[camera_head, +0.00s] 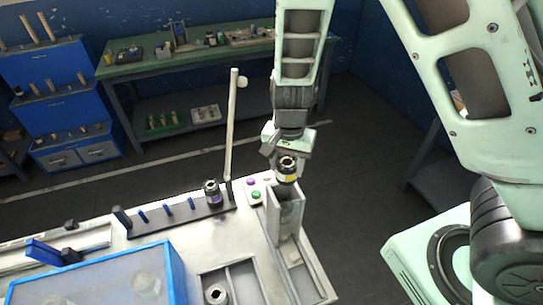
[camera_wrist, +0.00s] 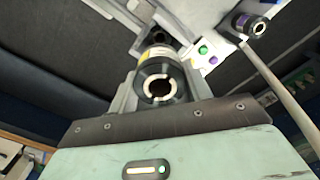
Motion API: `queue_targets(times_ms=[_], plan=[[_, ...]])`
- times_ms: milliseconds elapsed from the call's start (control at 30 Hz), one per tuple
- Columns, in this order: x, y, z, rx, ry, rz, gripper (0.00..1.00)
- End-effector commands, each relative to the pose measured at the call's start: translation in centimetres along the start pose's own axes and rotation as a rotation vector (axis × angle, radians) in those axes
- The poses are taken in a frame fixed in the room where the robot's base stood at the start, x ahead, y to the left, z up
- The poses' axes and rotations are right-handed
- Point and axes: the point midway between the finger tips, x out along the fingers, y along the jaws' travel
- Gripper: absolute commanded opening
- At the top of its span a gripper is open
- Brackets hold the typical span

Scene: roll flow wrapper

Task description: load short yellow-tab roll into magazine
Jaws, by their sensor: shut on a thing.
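My gripper (camera_head: 285,150) is shut on a short dark roll (camera_head: 287,167) with a yellow tab and a pale core. The roll is held just above the open top of an upright grey metal channel, which looks like the magazine (camera_head: 289,212). In the wrist view the roll (camera_wrist: 160,80) shows its open core end, with the yellow tab on its far side. I cannot tell whether the roll touches the magazine's rim.
A purple-tab roll (camera_head: 213,195) stands on a dark strip with blue pegs, beside a tall pale post (camera_head: 231,125). Green and purple buttons (camera_wrist: 208,54) sit near the magazine. Another roll (camera_head: 216,294) lies in a front tray. A blue-framed clear cover (camera_head: 110,280) is at left.

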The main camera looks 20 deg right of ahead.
Motion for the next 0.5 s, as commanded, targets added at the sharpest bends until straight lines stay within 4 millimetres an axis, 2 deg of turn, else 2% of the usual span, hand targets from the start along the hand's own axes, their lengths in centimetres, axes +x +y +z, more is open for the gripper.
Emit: queue_targets(times_ms=[500], plan=[[4.2,0.0,0.0,0.0,0.0,0.0,0.23]])
